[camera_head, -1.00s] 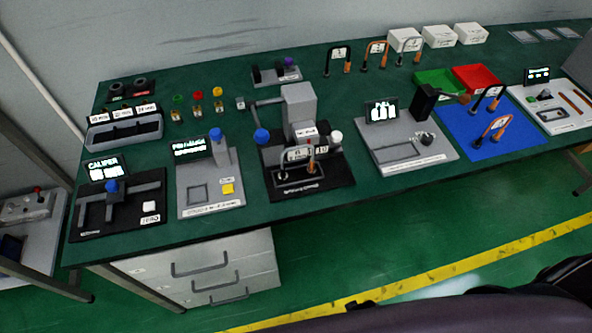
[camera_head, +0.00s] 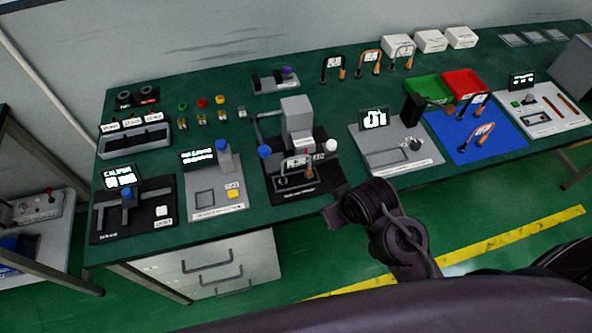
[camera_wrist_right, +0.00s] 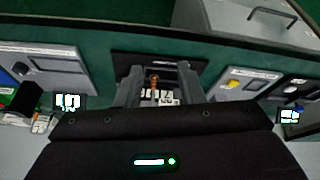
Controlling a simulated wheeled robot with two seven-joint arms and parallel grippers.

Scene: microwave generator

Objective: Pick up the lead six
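Several arch-shaped leads with dark and orange legs and white tags are on the bench; I cannot read which tag is six. One lead (camera_head: 297,168) stands in the black press fixture (camera_head: 283,190). Others stand at the back, including one lead (camera_head: 332,67), another lead (camera_head: 369,62) and a third lead (camera_head: 403,56). Two more are on the blue mat: an upper lead (camera_head: 474,104) and a lower lead (camera_head: 481,134). My right gripper (camera_wrist_right: 158,68) is open and empty; in the right wrist view, a lead's orange leg (camera_wrist_right: 155,82) shows between its fingers, beyond them. My left gripper is out of view.
A grey tester (camera_head: 395,152) and the blue mat (camera_head: 505,140) lie right of the fixture. Green (camera_head: 428,88) and red (camera_head: 463,83) trays stand behind the mat.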

